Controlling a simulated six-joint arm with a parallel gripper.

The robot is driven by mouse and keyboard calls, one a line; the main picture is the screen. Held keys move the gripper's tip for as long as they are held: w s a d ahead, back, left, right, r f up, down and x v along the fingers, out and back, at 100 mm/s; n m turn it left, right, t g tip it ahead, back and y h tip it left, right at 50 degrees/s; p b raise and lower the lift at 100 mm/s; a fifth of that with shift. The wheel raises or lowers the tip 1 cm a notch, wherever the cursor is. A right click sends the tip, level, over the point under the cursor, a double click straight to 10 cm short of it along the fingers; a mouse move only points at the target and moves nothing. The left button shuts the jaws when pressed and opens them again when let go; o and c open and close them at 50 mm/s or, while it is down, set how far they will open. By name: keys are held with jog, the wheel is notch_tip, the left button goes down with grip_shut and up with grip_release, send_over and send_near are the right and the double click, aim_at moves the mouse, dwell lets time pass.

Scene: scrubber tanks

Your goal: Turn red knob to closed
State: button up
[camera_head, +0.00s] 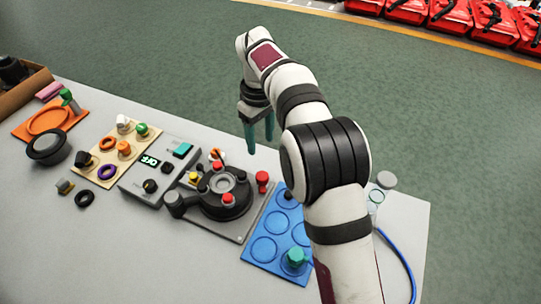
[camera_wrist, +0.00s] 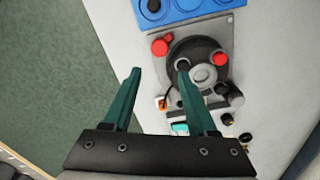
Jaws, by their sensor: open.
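A red knob (camera_head: 262,181) stands at the right corner of a dark grey plate that carries a round black device (camera_head: 225,205). In the wrist view the red knob (camera_wrist: 161,46) is just beyond the fingertips, beside the round black device (camera_wrist: 194,62). I cannot read the red knob's setting. My gripper (camera_head: 260,145) is open and empty, above the table's back edge behind the red knob. Its two teal fingers also show in the wrist view (camera_wrist: 159,69), apart from the knob.
A blue tray (camera_head: 258,222) with round recesses lies right of the plate. A grey box (camera_head: 155,185) with a small display stands left of it. Further left are a beige peg board (camera_head: 100,172) and an orange tray (camera_head: 25,128). The table's front is clear.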

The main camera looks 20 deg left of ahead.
aim_at(262, 176)
notch_tip(262, 176, down, 14)
jog(key=shift+f, duration=0.1)
grip_shut()
dwell(0.4)
